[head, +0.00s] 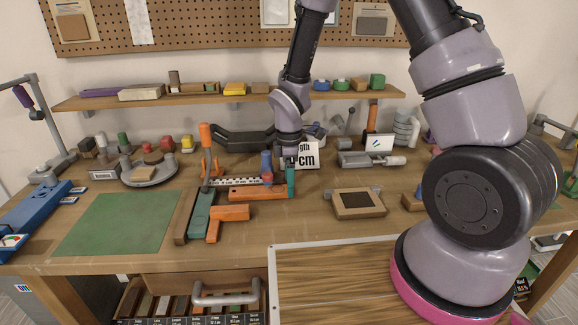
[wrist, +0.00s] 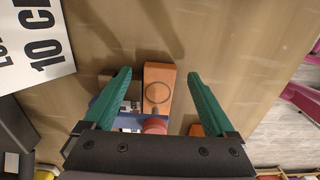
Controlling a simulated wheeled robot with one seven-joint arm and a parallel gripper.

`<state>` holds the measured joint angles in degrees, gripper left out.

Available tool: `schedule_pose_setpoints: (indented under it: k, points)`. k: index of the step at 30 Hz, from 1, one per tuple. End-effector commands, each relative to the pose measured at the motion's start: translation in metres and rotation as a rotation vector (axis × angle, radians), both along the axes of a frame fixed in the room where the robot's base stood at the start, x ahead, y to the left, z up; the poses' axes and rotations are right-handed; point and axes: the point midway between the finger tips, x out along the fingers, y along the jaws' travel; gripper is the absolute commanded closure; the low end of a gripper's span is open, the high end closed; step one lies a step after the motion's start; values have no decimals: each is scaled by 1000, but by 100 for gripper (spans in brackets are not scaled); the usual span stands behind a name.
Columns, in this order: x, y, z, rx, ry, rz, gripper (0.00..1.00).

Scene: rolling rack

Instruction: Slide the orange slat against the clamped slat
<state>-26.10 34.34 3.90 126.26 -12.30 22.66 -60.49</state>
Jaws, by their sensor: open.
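The orange slat (head: 258,194) lies flat on the bench beside a white ruler strip. In the wrist view its end (wrist: 158,88), with a dark ring mark, shows between my fingers. My gripper (head: 290,181) is over the slat's right end; in the wrist view my gripper (wrist: 160,82) is open, its teal fingers on either side of the slat with gaps. A teal slat (head: 202,215) and a brown slat (head: 185,215) lie side by side to the left. An orange upright clamp (head: 207,145) stands behind them; which slat it clamps I cannot tell.
An orange L-shaped block (head: 228,213) lies in front of the orange slat. A blue post with a red knob (head: 266,164) stands behind it. A "10 cm" card (head: 306,156) stands behind my gripper. A framed pad (head: 358,203) lies right. A green mat (head: 115,222) lies left.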

Motion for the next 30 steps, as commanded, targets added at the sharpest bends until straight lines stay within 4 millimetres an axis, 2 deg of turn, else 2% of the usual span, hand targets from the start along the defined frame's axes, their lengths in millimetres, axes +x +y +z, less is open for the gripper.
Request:
schedule_pose_setpoints:
  k: [6,15,17,18,22,30]
  points:
    - [0,0,-17,0,1,-1,10]
    - [0,0,-19,0,-1,-1,10]
    - [0,0,-19,0,-1,-1,33]
    - [0,0,-18,0,0,-1,48]
    - [0,0,-18,0,0,-1,98]
    - [0,0,-18,0,-1,-1,100]
